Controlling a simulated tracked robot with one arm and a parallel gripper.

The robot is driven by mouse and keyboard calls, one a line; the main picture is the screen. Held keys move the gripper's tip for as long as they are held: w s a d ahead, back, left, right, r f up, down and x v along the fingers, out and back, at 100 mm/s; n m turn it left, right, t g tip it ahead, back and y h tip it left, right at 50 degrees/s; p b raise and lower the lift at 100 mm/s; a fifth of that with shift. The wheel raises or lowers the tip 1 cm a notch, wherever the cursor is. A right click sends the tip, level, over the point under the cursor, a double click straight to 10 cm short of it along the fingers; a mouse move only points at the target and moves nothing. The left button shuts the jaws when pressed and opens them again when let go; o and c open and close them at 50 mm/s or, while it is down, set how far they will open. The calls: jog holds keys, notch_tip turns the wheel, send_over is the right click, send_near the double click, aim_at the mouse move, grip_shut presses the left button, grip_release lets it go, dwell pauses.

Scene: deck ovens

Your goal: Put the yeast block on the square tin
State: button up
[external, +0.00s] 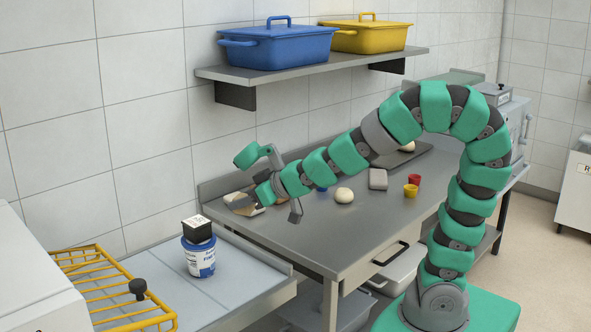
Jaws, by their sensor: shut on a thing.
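My gripper (250,180) is at the end of my green arm, over the far left part of the steel table. It is shut on a pale tan block, which I take to be the yeast block (257,210); it is mostly hidden by the gripper and only a small part shows. I cannot tell whether it touches the surface below.
A dough ball (344,195), a red cup (414,180) and a yellow cup (410,191) stand on the steel table (330,230). A shelf (310,68) holds blue and yellow bins.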

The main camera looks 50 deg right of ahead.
send_over(197, 222)
jog(key=shift+w+d+f, duration=0.1)
jog(key=shift+w+f, duration=0.05)
jog(key=shift+f, duration=0.55)
jog(key=shift+w+f, duration=0.1)
jog(key=shift+f, duration=1.6)
jog(key=shift+f, duration=0.2)
jog(key=o, duration=1)
jog(key=shift+r, duration=0.15)
jog(key=shift+r, duration=0.1)
jog(key=shift+v, duration=5.95)
